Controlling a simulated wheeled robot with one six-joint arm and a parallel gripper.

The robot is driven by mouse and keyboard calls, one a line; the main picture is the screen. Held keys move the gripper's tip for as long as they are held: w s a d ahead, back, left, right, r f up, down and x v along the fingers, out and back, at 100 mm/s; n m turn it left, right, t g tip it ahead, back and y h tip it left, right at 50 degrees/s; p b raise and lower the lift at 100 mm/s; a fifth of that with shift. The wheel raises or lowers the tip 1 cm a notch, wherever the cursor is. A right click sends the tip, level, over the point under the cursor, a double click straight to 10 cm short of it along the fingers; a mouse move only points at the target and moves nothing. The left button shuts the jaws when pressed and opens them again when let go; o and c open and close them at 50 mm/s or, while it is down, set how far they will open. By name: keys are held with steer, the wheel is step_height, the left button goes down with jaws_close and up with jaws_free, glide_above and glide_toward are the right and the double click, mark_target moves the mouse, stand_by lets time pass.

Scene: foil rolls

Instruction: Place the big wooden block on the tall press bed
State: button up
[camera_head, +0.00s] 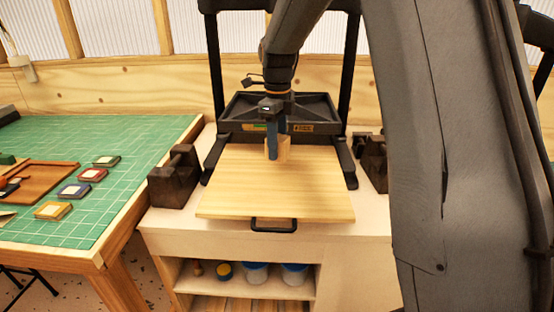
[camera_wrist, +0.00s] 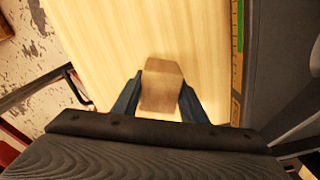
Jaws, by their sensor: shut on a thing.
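The big wooden block (camera_wrist: 161,86) sits between the two blue fingers of my gripper (camera_wrist: 160,103) in the wrist view. In the head view the block (camera_head: 284,150) shows as a small light-wood piece partly behind the gripper (camera_head: 273,152). My gripper is shut on it, over the back middle of the tall press bed (camera_head: 250,195), a pale wooden board with a black front handle. The wrist view shows the bed (camera_wrist: 120,40) under the block. I cannot tell whether the block touches the bed.
The black press frame (camera_head: 215,70) and platen stand right behind the gripper. Dark weights (camera_head: 176,177) flank the bed. A green cutting mat (camera_head: 130,150) with several ink pads and a wooden tray (camera_head: 40,177) lies at left. Shelves with jars (camera_head: 257,272) are below.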

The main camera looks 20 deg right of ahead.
mark_target(278, 161)
steer(key=shift+f+p, duration=0.65)
steer(key=shift+f, duration=1.9)
steer(key=shift+f, duration=0.15)
steer(key=o, duration=1.1)
step_height(278, 161, up, 12)
steer(key=b, duration=0.3)
steer(key=shift+b, duration=0.35)
steer(key=shift+s, duration=0.1)
